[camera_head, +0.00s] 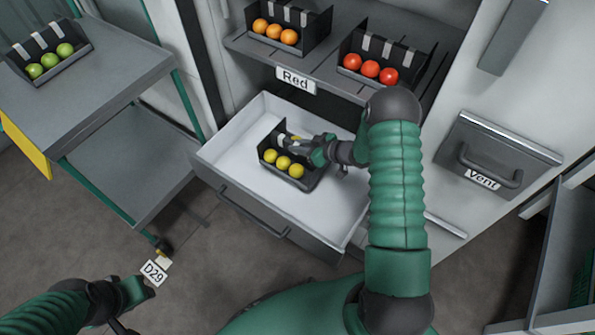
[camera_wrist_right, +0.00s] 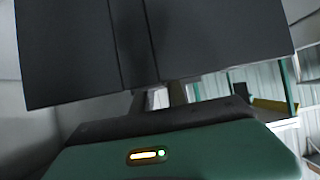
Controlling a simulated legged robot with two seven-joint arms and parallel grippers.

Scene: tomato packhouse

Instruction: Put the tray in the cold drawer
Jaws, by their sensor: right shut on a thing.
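A small black tray (camera_head: 308,184) with several yellow tomatoes (camera_head: 283,163) is inside the open white-lined drawer (camera_head: 230,160), towards its middle. I cannot tell whether the tray touches the drawer floor. My right gripper (camera_head: 297,143) is shut on the tray's back edge, and its arm hides the drawer's right part. In the right wrist view the tray's dark back wall (camera_wrist_right: 150,50) fills the top, with the gripper fingers (camera_wrist_right: 160,97) at its lower edge. My left gripper (camera_head: 143,290) is low at the left, away from the drawer; its jaws are unclear.
A shelf labelled "Red" (camera_head: 295,80) above the drawer holds trays of orange (camera_head: 275,32) and red tomatoes (camera_head: 370,69). A grey cart (camera_head: 110,75) at left bears a green-tomato tray (camera_head: 50,62). A "Vent" handle panel (camera_head: 490,160) is at right.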

